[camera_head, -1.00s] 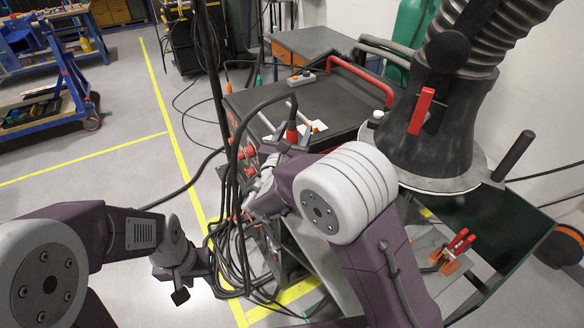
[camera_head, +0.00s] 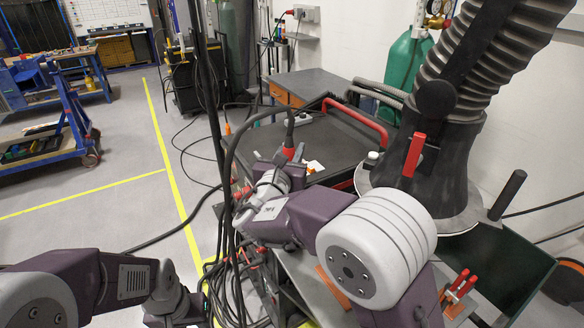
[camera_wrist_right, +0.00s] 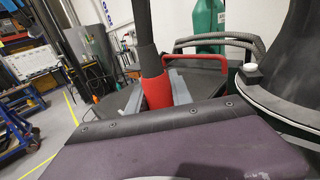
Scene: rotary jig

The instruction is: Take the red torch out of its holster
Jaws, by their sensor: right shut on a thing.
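The red torch (camera_head: 289,152) is upright in the head view, with a thick black cable rising from its top. My right gripper (camera_head: 287,160) is shut on it. In the right wrist view the red torch (camera_wrist_right: 157,92) stands between the two grey fingers of the right gripper (camera_wrist_right: 158,98), with its lower end hidden behind my wrist. I cannot make out the holster; my right arm covers the area below the torch. My left arm is at the lower left of the head view, its gripper (camera_head: 178,312) cut by the bottom edge.
The dark-topped welding cart (camera_head: 325,142) with a red handle (camera_head: 357,122) stands behind the torch. Black cables (camera_head: 228,215) hang left of my right wrist. A large extraction hood (camera_head: 425,165) is close on the right. Open floor (camera_head: 120,215) lies to the left.

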